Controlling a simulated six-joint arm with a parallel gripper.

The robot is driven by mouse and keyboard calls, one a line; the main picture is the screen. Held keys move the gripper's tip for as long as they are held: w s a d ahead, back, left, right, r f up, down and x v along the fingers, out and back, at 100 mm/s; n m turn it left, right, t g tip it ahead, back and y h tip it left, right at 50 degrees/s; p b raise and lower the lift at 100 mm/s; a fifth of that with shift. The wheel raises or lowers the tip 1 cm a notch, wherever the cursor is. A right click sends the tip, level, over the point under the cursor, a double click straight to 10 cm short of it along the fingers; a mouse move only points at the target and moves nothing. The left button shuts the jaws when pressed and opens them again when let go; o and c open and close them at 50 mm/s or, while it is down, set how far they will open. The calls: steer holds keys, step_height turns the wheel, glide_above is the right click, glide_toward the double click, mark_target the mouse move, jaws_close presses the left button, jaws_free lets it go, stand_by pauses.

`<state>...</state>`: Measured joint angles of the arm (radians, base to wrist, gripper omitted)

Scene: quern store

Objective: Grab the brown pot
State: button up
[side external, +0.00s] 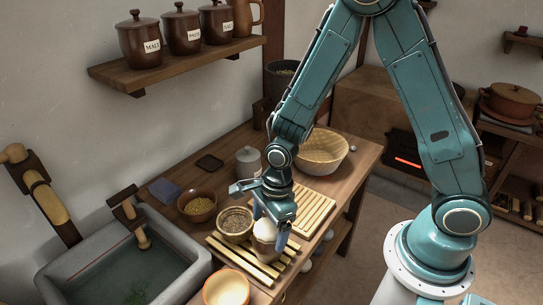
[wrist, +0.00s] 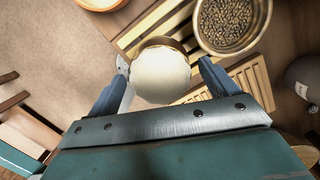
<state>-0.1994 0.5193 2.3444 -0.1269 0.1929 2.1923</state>
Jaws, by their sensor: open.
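A small brown pot (side external: 264,251) with a pale rounded mass (side external: 265,229) at its top stands by the slatted wooden rack (side external: 228,262) on the table. In the wrist view the pale mass (wrist: 160,76) hides most of the pot, and only a strip of the brown rim (wrist: 162,43) shows. My gripper (side external: 270,224) is open right over the pot. In the wrist view my gripper (wrist: 163,65) has one finger on each side of the pale mass. A gap shows at the right finger; contact at the left is unclear.
A bowl of dark grains (side external: 235,222) stands close beside the pot, and an orange-rimmed bowl (side external: 227,290) is in front. A lidded grey jar (side external: 249,162), a wide basket (side external: 323,150) and a slatted board (side external: 310,206) are behind. A stone basin (side external: 125,262) is at left.

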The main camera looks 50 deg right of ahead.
steer(key=shift+a+f, duration=0.2)
steer(key=shift+f, duration=1.35)
steer(key=c, duration=1.1)
steer(key=shift+w+r, duration=0.1)
steer(key=shift+r, duration=0.05)
steer(key=shift+c, duration=0.2)
step_height(320, 180, up, 20)
